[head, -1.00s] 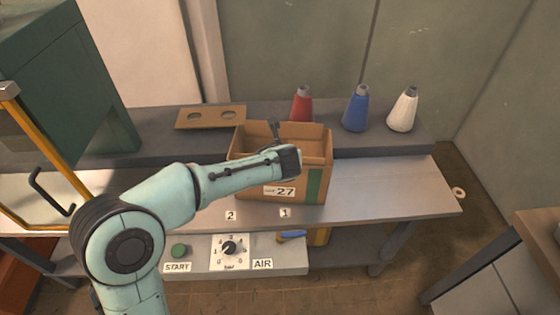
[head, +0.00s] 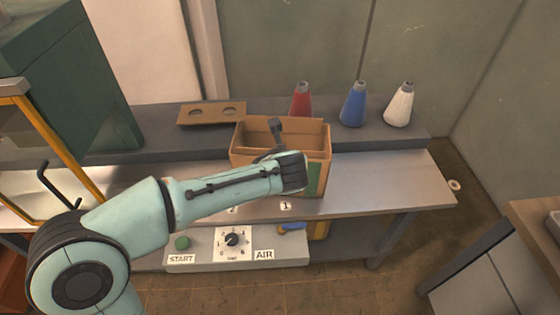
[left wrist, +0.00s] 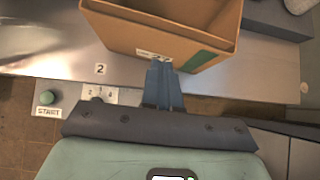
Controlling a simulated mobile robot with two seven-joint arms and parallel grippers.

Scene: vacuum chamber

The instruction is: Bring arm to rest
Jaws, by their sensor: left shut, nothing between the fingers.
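My left arm (head: 225,190) comes in from the left in the head view, pale teal with dark joints. Its forearm reaches right and its wrist end stands in front of the cardboard box (head: 250,160). I cannot make out its fingertips there. In the left wrist view my left gripper (left wrist: 163,68) shows blue fingers, shut together and empty. They overlap the lower front of the box (left wrist: 130,38) in the picture; I cannot tell whether they touch it. My right gripper is in neither view.
The box stands open on the metal bench (head: 385,185). Red (head: 301,100), blue (head: 354,105) and white (head: 399,105) cones stand on the shelf behind, near a board with two holes (head: 212,114). A control panel with a green START button (head: 182,242) is below. Bench space is clear at right.

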